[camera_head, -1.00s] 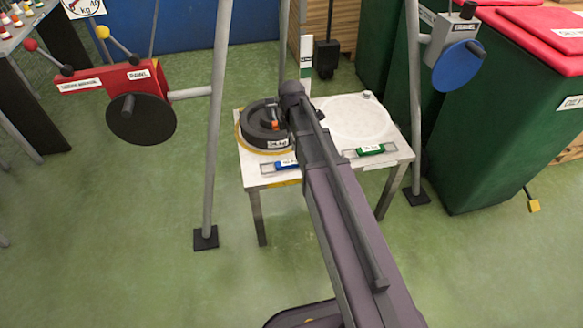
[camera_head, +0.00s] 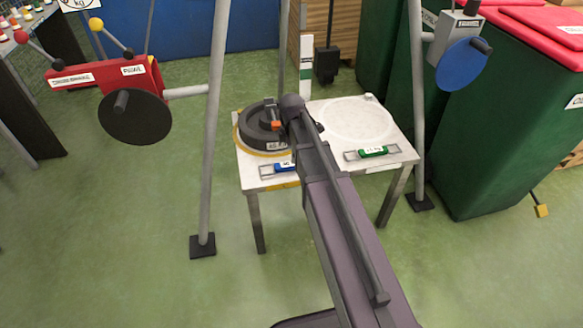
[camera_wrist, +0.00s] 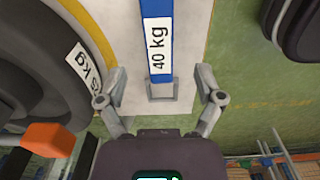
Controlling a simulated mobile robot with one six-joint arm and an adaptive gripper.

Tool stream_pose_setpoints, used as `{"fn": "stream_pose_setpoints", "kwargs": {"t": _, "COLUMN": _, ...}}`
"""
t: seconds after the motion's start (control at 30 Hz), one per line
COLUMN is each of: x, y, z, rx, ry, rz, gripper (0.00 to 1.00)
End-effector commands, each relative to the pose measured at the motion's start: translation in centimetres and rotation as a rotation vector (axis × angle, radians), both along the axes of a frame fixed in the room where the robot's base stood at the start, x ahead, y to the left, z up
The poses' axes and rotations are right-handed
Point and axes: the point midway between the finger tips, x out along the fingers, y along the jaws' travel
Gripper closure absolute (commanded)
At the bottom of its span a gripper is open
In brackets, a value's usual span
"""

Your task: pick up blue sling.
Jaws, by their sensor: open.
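The blue sling (camera_head: 281,168) lies along the front left edge of the white table (camera_head: 318,166), partly hidden by my arm in the head view. In the wrist view the blue sling (camera_wrist: 158,12) carries a white "40 kg" label and ends in a grey end piece. My gripper (camera_wrist: 160,76) is open and empty, with one finger on each side of the sling's near end. The fingers appear clear of it, but I cannot tell their height above it. My gripper is mostly hidden behind my arm in the head view.
A dark round weight (camera_head: 258,140) stands close to the left, with an orange part (camera_wrist: 48,139) on it. A green sling (camera_head: 373,151) lies at right beside a white disc (camera_head: 357,118). Grey stand legs (camera_head: 213,130) flank the table.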

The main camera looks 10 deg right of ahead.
Motion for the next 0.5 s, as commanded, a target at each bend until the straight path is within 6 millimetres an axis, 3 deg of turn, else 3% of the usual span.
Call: {"fn": "stream_pose_setpoints", "kwargs": {"t": 0.5, "x": 0.0, "y": 0.1, "z": -1.3, "rx": 0.0, "ry": 0.0, "rz": 0.0, "gripper": 0.14}}
